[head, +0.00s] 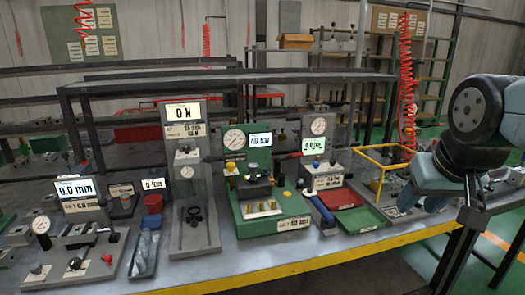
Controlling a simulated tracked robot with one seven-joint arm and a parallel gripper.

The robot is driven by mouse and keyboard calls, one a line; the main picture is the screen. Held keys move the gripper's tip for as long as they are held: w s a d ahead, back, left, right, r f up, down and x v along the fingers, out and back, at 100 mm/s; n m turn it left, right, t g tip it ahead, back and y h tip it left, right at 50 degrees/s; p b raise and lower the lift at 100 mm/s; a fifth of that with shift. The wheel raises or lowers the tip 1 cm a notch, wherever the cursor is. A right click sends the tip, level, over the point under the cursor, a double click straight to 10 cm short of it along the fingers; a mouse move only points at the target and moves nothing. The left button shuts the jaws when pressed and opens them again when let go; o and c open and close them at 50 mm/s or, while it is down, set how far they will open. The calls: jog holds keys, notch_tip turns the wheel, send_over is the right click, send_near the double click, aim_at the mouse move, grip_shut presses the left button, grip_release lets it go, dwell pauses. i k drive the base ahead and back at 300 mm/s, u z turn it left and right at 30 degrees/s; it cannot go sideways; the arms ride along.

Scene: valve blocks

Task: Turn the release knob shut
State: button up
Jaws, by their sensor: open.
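My gripper (471,200) hangs at the right, over the front right edge of the bench, partly hidden by my own arm. It is open, with nothing seen between its fingers. It is well to the right of the bench fixtures and touches none of them. I cannot tell for sure which knob is the release knob. The grey press (195,215) has a small black knob (194,214) low on its front. The green fixture (262,200) has a yellow knob (231,166) beside its gauge. The right-hand gauge station (322,175) has small controls, too small to read.
A left station (75,250) shows 0.0 mm and has black and red knobs. Red coiled hoses (406,80) hang behind. The yellow-striped front edge is clear.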

aim_at(231, 166)
jog(key=u, duration=0.1)
jog(key=i, duration=1.25)
jog(key=u, duration=0.65)
